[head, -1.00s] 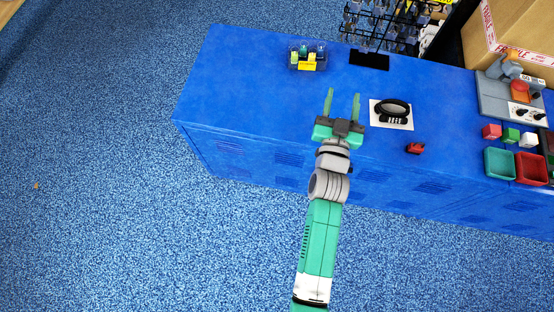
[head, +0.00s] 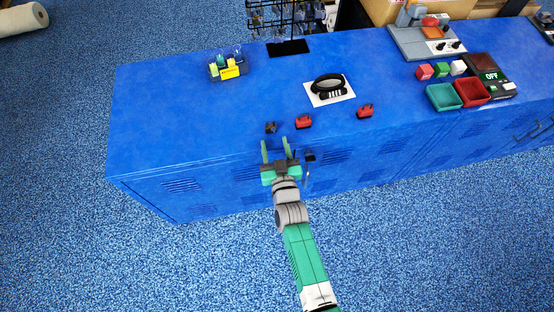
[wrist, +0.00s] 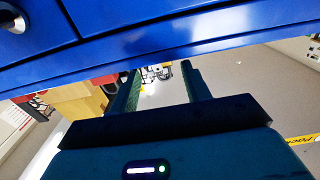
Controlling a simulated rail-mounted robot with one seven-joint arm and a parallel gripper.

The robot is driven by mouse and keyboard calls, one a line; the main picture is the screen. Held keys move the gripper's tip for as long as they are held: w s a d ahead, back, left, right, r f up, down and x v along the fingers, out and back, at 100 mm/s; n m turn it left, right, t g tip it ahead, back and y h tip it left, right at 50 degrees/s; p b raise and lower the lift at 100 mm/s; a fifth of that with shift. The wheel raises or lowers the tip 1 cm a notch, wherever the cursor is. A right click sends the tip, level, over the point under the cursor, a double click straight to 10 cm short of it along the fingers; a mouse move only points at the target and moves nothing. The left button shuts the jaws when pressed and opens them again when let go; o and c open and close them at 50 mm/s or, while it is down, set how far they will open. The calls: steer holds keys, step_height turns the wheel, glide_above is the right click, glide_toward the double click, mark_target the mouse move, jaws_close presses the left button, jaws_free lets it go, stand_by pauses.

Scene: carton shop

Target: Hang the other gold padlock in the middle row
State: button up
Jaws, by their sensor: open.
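My gripper (head: 276,148) is open, with two green fingers apart and nothing visible between them. It is at the front edge of the blue cabinet top. In the wrist view my gripper (wrist: 160,72) also shows empty, below the blue cabinet's edge. Two small red padlock-like pieces (head: 304,121) (head: 365,110) and a small dark one (head: 270,127) lie near the front edge, just beyond my fingers. No gold padlock can be made out. The black wire rack (head: 285,18) stands at the back; its upper part is cut off, so its rows cannot be told.
The blue cabinet top (head: 180,110) is bare at left. A bin with a yellow label (head: 228,68) and a black coil on a white card (head: 329,88) stand behind. Green and red trays (head: 443,97) (head: 472,92) are at right. A small dark item (head: 310,157) beside my gripper is unclear.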

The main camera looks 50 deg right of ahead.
mark_target(271, 130)
steer(key=b+x, duration=0.3)
steer(key=shift+w+d+f, duration=0.15)
steer(key=shift+w+f, duration=0.1)
steer(key=shift+w+d+r+b, duration=0.2)
steer(key=shift+w+d+b, duration=0.3)
steer(key=shift+w, duration=0.1)
steer(key=c, duration=0.8)
steer(key=shift+r, duration=0.15)
steer(key=shift+s+a+r+p, duration=0.1)
steer(key=shift+a+r+p, duration=0.05)
steer(key=shift+r+p, duration=0.9)
steer(key=shift+f, duration=0.1)
